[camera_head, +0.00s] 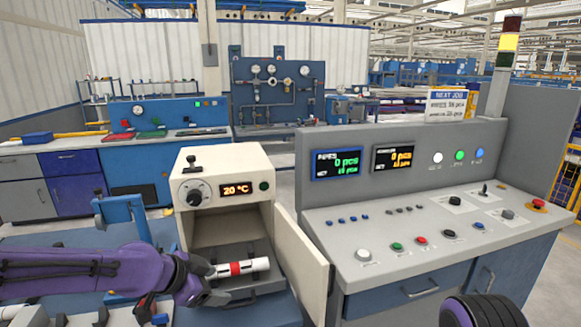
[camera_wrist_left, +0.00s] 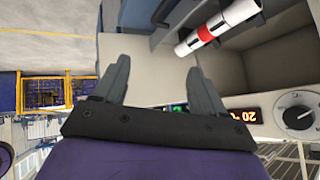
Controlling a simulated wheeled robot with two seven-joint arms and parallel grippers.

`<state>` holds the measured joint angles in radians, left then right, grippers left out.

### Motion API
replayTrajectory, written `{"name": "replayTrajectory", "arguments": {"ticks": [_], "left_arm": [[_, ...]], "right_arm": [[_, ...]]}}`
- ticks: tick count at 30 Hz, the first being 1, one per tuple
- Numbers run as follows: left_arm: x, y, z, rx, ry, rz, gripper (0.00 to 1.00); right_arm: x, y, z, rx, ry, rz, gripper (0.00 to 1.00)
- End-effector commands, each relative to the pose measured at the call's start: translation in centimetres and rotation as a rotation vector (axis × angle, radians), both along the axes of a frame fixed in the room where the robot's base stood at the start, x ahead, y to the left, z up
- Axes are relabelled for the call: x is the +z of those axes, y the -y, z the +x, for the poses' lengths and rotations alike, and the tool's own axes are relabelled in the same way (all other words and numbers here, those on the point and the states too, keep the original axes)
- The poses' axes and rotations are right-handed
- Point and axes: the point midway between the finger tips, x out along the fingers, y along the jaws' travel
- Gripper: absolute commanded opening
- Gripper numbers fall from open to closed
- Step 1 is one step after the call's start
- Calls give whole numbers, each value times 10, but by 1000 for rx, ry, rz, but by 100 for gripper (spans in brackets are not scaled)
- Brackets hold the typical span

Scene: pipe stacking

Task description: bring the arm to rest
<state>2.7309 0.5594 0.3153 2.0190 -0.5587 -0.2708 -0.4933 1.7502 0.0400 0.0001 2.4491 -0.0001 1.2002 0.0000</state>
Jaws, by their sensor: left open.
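My left arm comes in from the left in the head view. My left gripper (camera_head: 216,284) is at the mouth of the small open oven (camera_head: 225,166), by its lower left. In the left wrist view my left gripper (camera_wrist_left: 158,66) shows its two fingers spread, with nothing between them. A white pipe with a red band (camera_head: 238,268) lies in the oven's opening, just right of the gripper. In the left wrist view the pipe (camera_wrist_left: 222,28) lies beyond the fingers, apart from them. My right gripper is not in view.
The oven door (camera_head: 301,262) stands open to the right. A grey control console (camera_head: 430,235) with buttons and displays stands right of it. A blue clamp-like fixture (camera_head: 122,212) stands behind my left arm. Benches (camera_head: 60,170) line the back.

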Motion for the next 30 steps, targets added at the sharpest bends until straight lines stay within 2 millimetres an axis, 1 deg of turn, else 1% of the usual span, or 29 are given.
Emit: {"name": "replayTrajectory", "arguments": {"ticks": [3, 5, 8, 10, 11, 12, 13, 14, 15, 17, 18, 20, 21, 23, 24, 27, 30], "left_arm": [[3, 8, 4, 126, -2, -154, 71], [-3, 11, 5, 209, -17, -244, 71], [-24, 12, 4, 377, -63, -397, 71], [-52, 8, -1, 533, -110, -505, 71], [-69, 4, -6, 616, -135, -547, 71], [-96, -4, -15, 742, -167, -602, 71], [-118, -12, -24, 840, -189, -632, 71], [-139, -21, -36, 937, -205, -654, 71], [-168, -35, -54, 1063, -220, -669, 71], [-206, -57, -87, 1233, -227, -660, 71], [-229, -71, -112, 1330, -227, -636, 71], [-259, -92, -153, 1452, -221, -576, 71], [-276, -105, -182, 1514, -219, -519, 71], [-296, -120, -224, 1571, -230, -420, 71], [-307, -127, -251, 1586, -249, -351, 71], [-327, -133, -304, 1579, -327, -208, 71], [-339, -134, -333, 1567, -378, -139, 71]], "right_arm": [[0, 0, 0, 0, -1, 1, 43], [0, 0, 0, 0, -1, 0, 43], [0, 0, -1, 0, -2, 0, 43], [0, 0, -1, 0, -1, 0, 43], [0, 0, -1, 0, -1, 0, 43], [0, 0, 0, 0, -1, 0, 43], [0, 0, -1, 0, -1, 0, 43], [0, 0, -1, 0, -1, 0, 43], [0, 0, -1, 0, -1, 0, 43], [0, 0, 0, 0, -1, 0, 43], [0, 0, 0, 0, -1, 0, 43], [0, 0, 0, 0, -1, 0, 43], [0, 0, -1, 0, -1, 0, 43], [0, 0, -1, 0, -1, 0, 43], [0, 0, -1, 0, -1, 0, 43], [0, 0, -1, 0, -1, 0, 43], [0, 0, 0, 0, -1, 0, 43]]}}
